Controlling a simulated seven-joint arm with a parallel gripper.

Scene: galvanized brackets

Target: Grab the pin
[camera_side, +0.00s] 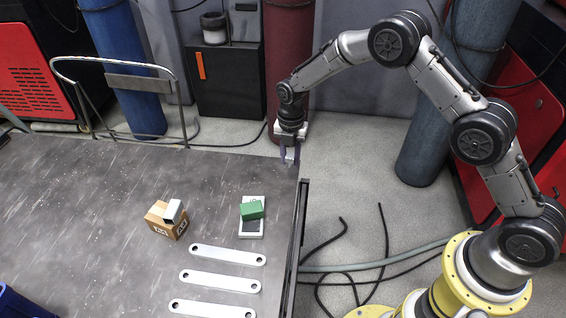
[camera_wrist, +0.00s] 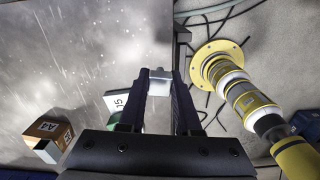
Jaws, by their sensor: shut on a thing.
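My gripper (camera_side: 290,158) hangs pointing down at the far right corner of the dark table, by its edge. In the wrist view its two dark fingers (camera_wrist: 160,80) are shut on a small pale grey piece, which I take to be the pin (camera_wrist: 160,87). The piece sits between the fingertips; its full shape is hard to make out. In the side view the fingers mostly hide it. Three flat galvanized brackets (camera_side: 228,255) with end holes lie in a row on the table, well apart from my gripper.
A green block (camera_side: 252,210) rests on a pale labelled tray (camera_side: 251,234). A cardboard box (camera_side: 160,222) with a small pale block (camera_side: 173,211) on it stands to the left. A blue bin (camera_side: 20,303) is at the lower left. Cables lie on the floor.

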